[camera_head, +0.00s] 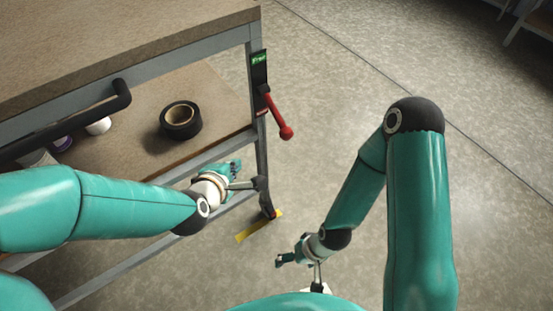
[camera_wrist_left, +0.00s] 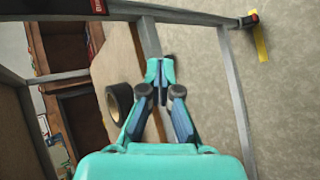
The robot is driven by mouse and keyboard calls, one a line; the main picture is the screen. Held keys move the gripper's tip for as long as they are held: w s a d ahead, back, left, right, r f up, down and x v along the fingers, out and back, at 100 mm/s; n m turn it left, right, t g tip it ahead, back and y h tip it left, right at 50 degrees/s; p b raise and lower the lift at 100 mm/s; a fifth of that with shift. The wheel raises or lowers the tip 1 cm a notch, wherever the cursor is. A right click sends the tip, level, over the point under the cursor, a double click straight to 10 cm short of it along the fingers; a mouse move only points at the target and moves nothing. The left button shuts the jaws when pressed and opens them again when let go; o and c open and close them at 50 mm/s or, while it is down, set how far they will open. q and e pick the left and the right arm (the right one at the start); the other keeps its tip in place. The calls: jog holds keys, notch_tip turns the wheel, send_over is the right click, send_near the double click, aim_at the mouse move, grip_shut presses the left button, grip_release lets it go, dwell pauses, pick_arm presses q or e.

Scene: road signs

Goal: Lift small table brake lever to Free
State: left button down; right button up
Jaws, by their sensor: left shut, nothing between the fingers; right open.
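The red brake lever (camera_head: 275,110) hangs from a black plate (camera_head: 259,70) on the small table's corner post. It slants down and right to a round knob (camera_head: 286,132), well below the green Free label (camera_head: 259,58). A red label shows lower on the plate, its text too small to read. My left gripper (camera_head: 236,165) is shut and empty beside the post, below and left of the knob and apart from it. Its closed fingers also show in the left wrist view (camera_wrist_left: 159,68), where I cannot make out the lever. My right gripper (camera_head: 279,261) is open and empty near the floor area at the bottom.
The table's frame and black handle (camera_head: 121,94) lie at left. A roll of black tape (camera_head: 181,120) sits on the lower shelf, with small containers further left. Yellow tape (camera_head: 258,226) marks the floor by the table's foot. Floor right of the lever is clear.

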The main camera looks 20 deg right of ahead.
aim_at(277, 116)
pick_arm(q)
jog(key=d+r+n+b, duration=0.1)
jog(key=d, duration=0.1)
jog(key=d+r+n+t+h+b, duration=0.1)
jog(key=r+n, duration=0.1)
jog(key=shift+s+d+t, duration=0.1)
jog(key=shift+d+t, duration=0.2)
jog(key=shift+d, duration=0.1)
pick_arm(e)
notch_tip(277, 116, down, 4)
jog(key=shift+f, duration=0.2)
pick_arm(q)
jog(key=shift+f, duration=0.1)
jog(key=b+x, duration=0.2)
jog(key=x, duration=0.8)
jog(key=shift+s+d+r+p, duration=0.35)
jog(key=shift+s+d+r, duration=0.2)
jog(key=shift+d, duration=0.15)
jog(key=shift+s+d+r+p, duration=0.3)
jog(key=shift+s+d+r, duration=0.2)
jog(key=shift+d, duration=0.15)
pick_arm(e)
jog(key=shift+f, duration=0.1)
